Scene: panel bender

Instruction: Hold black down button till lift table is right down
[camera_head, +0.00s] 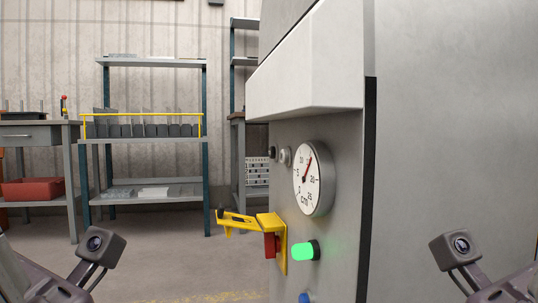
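A black button (272,153) sits on the grey machine's side, at the left edge of the panel. I cannot make out the lift table. Parts of my two arms with camera-like blocks show at the lower left and lower right. Neither arm touches the panel. The gripper fingers are outside the view.
Below the dial are a lit green button (305,251), a blue button (304,298) and a yellow bracket (271,228) sticking out left with a red part under it. A white housing (305,85) juts out above. Shelves (150,185) and a workbench (38,130) stand behind left. Floor between is clear.

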